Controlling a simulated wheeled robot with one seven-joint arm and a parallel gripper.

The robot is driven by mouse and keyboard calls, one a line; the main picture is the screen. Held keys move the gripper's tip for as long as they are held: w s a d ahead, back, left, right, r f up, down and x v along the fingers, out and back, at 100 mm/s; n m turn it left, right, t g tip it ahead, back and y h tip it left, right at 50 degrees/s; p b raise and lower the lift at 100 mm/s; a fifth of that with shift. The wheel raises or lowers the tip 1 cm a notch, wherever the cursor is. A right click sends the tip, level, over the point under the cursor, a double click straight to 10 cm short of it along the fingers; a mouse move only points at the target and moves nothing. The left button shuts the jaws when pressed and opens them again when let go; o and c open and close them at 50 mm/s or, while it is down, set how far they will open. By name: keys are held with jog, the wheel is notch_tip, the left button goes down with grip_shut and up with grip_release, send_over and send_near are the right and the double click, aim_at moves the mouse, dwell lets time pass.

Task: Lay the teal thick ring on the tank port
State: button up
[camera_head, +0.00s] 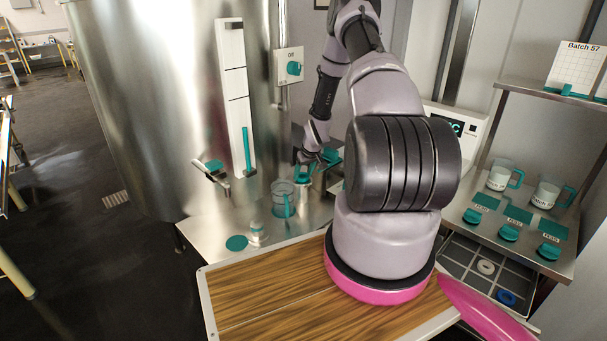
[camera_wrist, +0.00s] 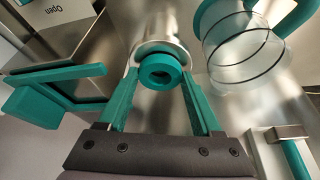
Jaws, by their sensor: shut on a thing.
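The teal thick ring (camera_wrist: 160,69) is held between the teal fingertips of my gripper (camera_wrist: 160,78) in the wrist view. In the head view my gripper (camera_head: 307,157) is low beside the steel tank (camera_head: 150,100), over the steel shelf. The ring and the port cannot be made out clearly there.
A clear jug (camera_wrist: 240,50) with a teal handle is close on the right in the wrist view; it also shows in the head view (camera_head: 282,197). A teal lever (camera_wrist: 40,103) is close on the left. A wooden board (camera_head: 270,285) lies in front.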

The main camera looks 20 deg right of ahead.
dwell(0.3)
jog(key=o, duration=1.4)
jog(key=shift+r, duration=3.95)
